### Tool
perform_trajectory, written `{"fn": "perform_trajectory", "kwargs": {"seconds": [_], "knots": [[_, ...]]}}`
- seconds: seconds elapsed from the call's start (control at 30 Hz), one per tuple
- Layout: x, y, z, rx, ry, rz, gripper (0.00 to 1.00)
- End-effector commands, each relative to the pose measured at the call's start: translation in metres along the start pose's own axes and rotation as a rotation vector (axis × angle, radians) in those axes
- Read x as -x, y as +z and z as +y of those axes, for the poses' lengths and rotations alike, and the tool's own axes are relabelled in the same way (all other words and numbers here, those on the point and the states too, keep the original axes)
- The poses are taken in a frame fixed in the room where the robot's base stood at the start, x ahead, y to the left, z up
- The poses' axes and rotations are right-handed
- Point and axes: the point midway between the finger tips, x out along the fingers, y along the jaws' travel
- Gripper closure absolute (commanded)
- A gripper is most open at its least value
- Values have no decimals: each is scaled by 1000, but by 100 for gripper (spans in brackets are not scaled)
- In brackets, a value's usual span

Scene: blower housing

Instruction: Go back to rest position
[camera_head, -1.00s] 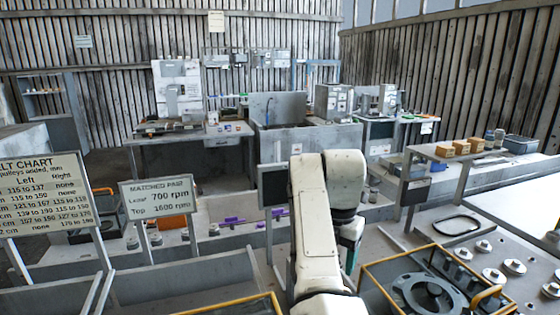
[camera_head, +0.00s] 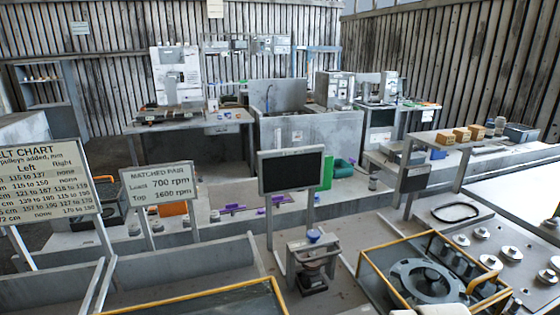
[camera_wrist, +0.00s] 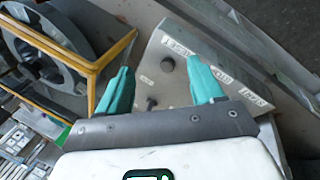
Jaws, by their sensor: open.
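My gripper (camera_wrist: 160,84) shows in the wrist view with two teal fingers spread apart and nothing between them. Behind the fingers is a grey sloped panel (camera_wrist: 176,88) with white labels and dark knobs; the fingers appear in front of it, and I cannot tell the distance.
A dark screen (camera_head: 291,172) on posts stands mid-bench, with a small grey device (camera_head: 312,262) below it. Signs (camera_head: 158,187) stand at left. Several round metal parts lie on a plate (camera_head: 500,262) at right. A yellow-edged tray (camera_head: 190,297) is at lower front.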

Motion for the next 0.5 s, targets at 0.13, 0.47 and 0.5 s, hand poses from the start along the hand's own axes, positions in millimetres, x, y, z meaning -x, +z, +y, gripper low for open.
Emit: {"fn": "perform_trajectory", "kwargs": {"seconds": [0.13,0.47,0.5], "knots": [[-1,38,-46,-285,24,43,33],[27,79,-129,-802,-12,162,33],[31,82,-136,-851,-20,175,33]]}}
